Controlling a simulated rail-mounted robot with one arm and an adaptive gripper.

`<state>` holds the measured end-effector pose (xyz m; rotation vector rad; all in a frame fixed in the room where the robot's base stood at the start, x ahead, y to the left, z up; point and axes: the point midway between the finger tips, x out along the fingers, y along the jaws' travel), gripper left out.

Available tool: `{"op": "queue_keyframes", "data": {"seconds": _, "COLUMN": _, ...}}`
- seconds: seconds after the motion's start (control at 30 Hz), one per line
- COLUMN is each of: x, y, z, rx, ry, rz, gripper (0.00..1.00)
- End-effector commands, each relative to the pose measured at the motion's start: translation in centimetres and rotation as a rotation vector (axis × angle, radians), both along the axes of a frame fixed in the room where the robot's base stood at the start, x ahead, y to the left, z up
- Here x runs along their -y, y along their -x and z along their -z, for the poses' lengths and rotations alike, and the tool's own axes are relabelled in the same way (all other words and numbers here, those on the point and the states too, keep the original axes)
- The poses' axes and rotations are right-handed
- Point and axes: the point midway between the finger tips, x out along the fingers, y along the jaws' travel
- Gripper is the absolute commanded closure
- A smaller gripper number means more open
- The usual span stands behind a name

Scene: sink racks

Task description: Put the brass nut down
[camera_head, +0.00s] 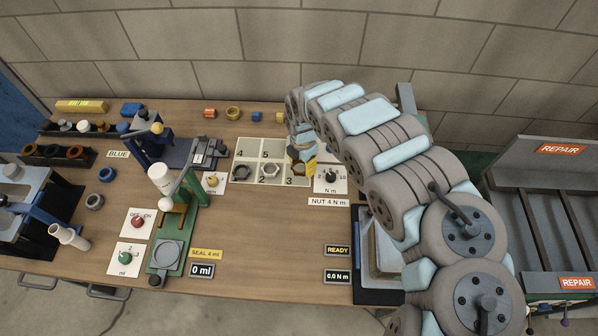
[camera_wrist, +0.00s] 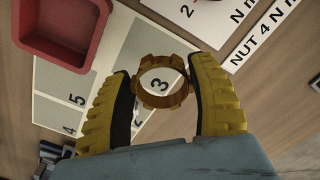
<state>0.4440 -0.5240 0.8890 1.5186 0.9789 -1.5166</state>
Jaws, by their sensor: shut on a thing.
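The brass nut (camera_wrist: 162,101) is a notched brass ring held between the two yellow fingers of my gripper (camera_wrist: 165,100) in the wrist view. The printed 3 of a pale numbered board shows through its hole. I cannot tell whether the nut touches the board. In the head view my gripper (camera_head: 301,168) is over the board's front right cell, marked 3, and mostly hides the nut. The board (camera_head: 246,147) has cells 4 and 5 at the back. A dark nut (camera_head: 242,174) and a silver nut (camera_head: 269,170) lie in the front cells to the left.
A dial plate (camera_head: 330,180) and a NUT 4 N m label (camera_head: 328,201) lie right of the board. A green press (camera_head: 176,235) stands to the left.

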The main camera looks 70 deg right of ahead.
Motion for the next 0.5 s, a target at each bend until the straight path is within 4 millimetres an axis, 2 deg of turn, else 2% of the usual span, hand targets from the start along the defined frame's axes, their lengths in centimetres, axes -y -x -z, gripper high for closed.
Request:
{"op": "queue_keyframes", "data": {"seconds": 0.1, "x": 0.2, "y": -0.8, "z": 0.6, "rx": 0.005, "ry": 0.003, "rz": -0.003, "gripper": 0.80}}
{"op": "queue_keyframes", "data": {"seconds": 0.37, "x": 0.3, "y": -1.1, "z": 1.3, "rx": 0.002, "ry": 0.002, "rz": -0.001, "gripper": 0.80}}
{"op": "queue_keyframes", "data": {"seconds": 0.5, "x": 0.2, "y": -1.3, "z": 2.4, "rx": 0.002, "ry": 0.001, "rz": -0.001, "gripper": 0.80}}
